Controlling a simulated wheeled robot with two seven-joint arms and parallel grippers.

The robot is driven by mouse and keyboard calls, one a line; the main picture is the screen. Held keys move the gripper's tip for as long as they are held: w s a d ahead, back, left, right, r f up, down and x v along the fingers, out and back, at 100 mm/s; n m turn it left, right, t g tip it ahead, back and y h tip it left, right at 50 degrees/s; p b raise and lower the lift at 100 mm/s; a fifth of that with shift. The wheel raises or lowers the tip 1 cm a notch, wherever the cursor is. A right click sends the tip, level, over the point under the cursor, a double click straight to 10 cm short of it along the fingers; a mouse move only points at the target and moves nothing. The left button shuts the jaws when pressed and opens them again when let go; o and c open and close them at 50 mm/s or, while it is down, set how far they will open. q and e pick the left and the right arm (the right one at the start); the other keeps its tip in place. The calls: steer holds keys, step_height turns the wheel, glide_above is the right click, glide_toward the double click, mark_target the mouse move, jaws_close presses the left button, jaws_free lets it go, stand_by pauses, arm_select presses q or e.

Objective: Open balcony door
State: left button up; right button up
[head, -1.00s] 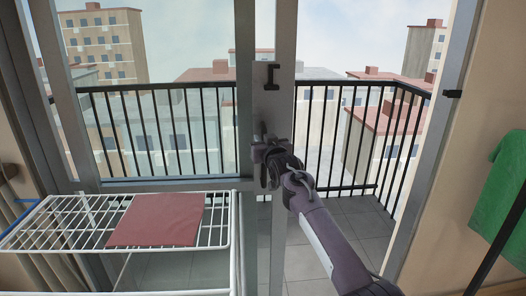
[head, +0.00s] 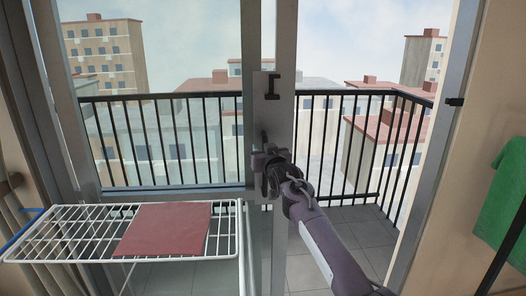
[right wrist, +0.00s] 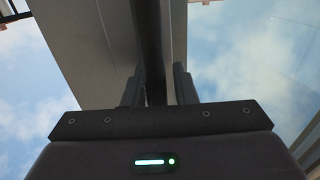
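The balcony door is a grey-framed sliding glass door, its edge stile (head: 284,60) near the middle of the head view. An open gap to its right shows the balcony floor. A dark upright handle (head: 271,85) is mounted on the stile. My right gripper (head: 262,163) is at the lower part of the handle. In the right wrist view the dark handle bar (right wrist: 150,45) runs between the two closely spaced fingers (right wrist: 160,85). The gripper looks shut on it, with a slim gap showing beside the right finger. My left gripper is not in view.
A white drying rack (head: 60,235) with a folded red cloth (head: 165,229) stands at the left, close to the door. A green cloth (head: 502,205) hangs at the right. A black railing (head: 345,193) bounds the balcony. Grey balcony floor (head: 350,240) shows clear through the gap.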

steer(key=shift+s+d, duration=0.1)
steer(key=v, duration=0.7)
steer(key=shift+s+b, duration=0.35)
steer(key=shift+b, duration=0.05)
steer(key=s+d+f+g+h, duration=0.1)
steer(key=s+d+f+g, duration=0.15)
steer(key=f, duration=0.95)
steer(key=s+d+f+g+p, duration=0.15)
steer(key=s+f, duration=0.25)
steer(key=f, duration=0.9)
steer(key=s+d+f+g+h, duration=0.1)
steer(key=s+f+g, duration=0.15)
steer(key=f, duration=0.95)
steer(key=s+d+f+g, duration=0.2)
steer(key=s+d+f, duration=0.1)
steer(key=s+f, duration=1.05)
steer(key=s+d+f+g+h, duration=0.1)
steer(key=s+d+f+g, duration=0.1)
steer(key=s+f, duration=0.7)
steer(key=s+d+f+g, duration=0.2)
steer(key=s+f, duration=0.6)
steer(key=s, duration=0.2)
steer(key=s+d+f+g, duration=0.2)
steer(key=s+f, duration=0.1)
steer(key=s, duration=1)
steer(key=s+d+f+g+h+p, duration=0.1)
steer(key=s+d+f+g, duration=0.1)
steer(key=s, duration=1.2)
steer(key=shift+s+f, duration=0.25)
steer(key=shift+f, duration=0.5)
